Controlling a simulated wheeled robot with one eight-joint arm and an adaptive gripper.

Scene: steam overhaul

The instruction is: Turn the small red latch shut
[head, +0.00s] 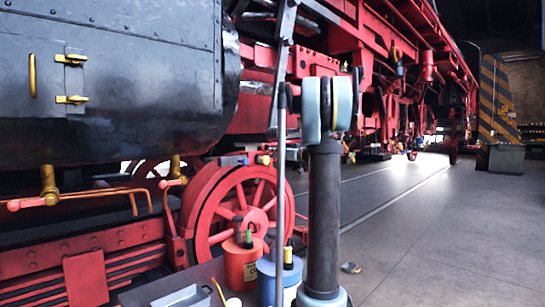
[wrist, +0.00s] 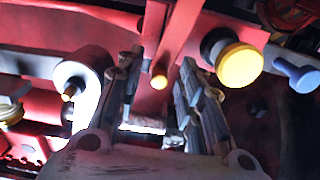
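In the wrist view my gripper (wrist: 158,72) has its two grey fingers spread apart, with a clear gap between them. A narrow red bar (wrist: 181,32) runs down from the top towards this gap. A small round brass-coloured end (wrist: 159,78) shows between the fingertips, and no finger visibly touches it. I cannot tell for sure whether this red bar is the small red latch. In the head view my gripper is not clearly seen, as my arm stands in front of the locomotive's side.
A yellow knob (wrist: 239,65), a blue handle (wrist: 297,75) and a white cylinder (wrist: 82,78) surround the fingers. In the head view, a red wheel (head: 236,212), a red can (head: 241,262) and a blue can (head: 280,281) are near my arm. The floor (head: 450,230) at right is clear.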

